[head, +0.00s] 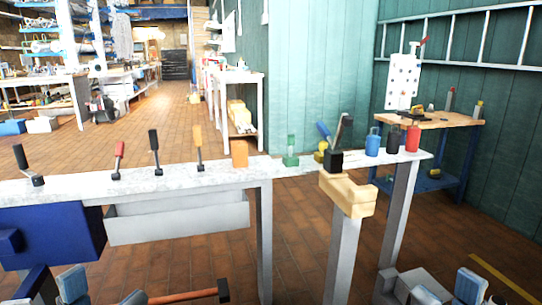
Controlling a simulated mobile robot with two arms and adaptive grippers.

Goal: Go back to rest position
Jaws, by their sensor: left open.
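My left gripper (104,292) is at the bottom left edge, in front of the workbench (80,191). Its two grey-blue fingertips are apart and I see nothing between them. My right gripper (447,291) is at the bottom right edge, below the bench's right end. Its fingertips are also apart, with nothing visible between them. Both grippers are cut off by the frame's lower edge. A hammer (190,294) with an orange-brown handle and dark head lies just right of my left gripper. Its handle end is near the right fingertip; I cannot tell whether they touch.
Several upright tools, an orange block (239,153) and coloured bottles (412,138) stand along the bench. A wooden block (347,194) juts out at its front. A grey tray (180,218) and blue box (50,237) hang below. A wooden-topped table (455,122) stands behind right.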

